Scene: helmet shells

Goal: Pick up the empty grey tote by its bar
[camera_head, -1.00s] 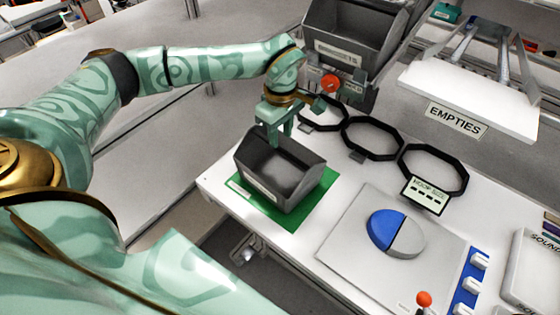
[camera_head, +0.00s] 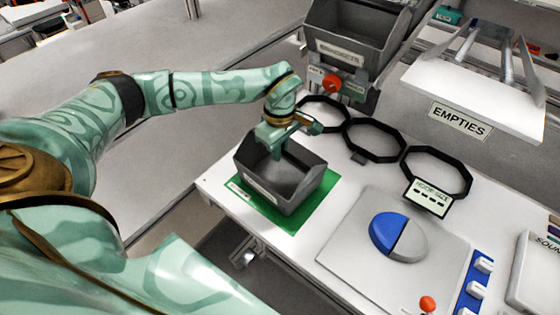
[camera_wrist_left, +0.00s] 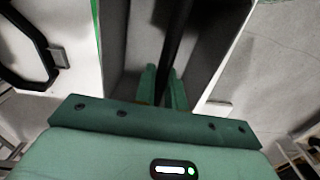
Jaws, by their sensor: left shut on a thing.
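The grey tote (camera_head: 272,193) stands on a green mat (camera_head: 316,208) at the left end of the white worktop. It is open at the top and looks empty. My left gripper (camera_head: 276,153) reaches down into its top from above. In the left wrist view the gripper's two green fingers (camera_wrist_left: 163,88) are shut on the tote's dark bar (camera_wrist_left: 176,38), which runs between them. The tote appears to rest on the mat. My right gripper is not in view.
Several black octagonal rings (camera_head: 374,141) stand behind the tote. A larger grey bin (camera_head: 352,50) hangs behind them. A white shelf marked EMPTIES (camera_head: 462,92) is at the upper right. A plate with a blue-and-grey disc (camera_head: 398,235) lies to the right.

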